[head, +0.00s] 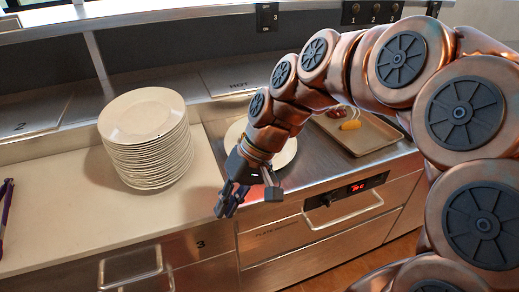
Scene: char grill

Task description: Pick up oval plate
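A tall stack of white plates (143,117) stands on the pale counter at left. A single white plate (286,154) lies on the steel surface behind my gripper, largely hidden by my arm. I cannot tell for sure which of these is the oval plate. My gripper (249,201) hangs near the front edge of the counter, to the right of the stack and in front of the single plate. Its fingers are spread apart, with nothing seen between them. It looks apart from both the stack and the single plate.
A tan tray (367,136) with a yellow item (350,125) lies right of the single plate. A steel drawer with a handle (343,212) and red display is below. Purple-handled tongs (6,205) lie at far left.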

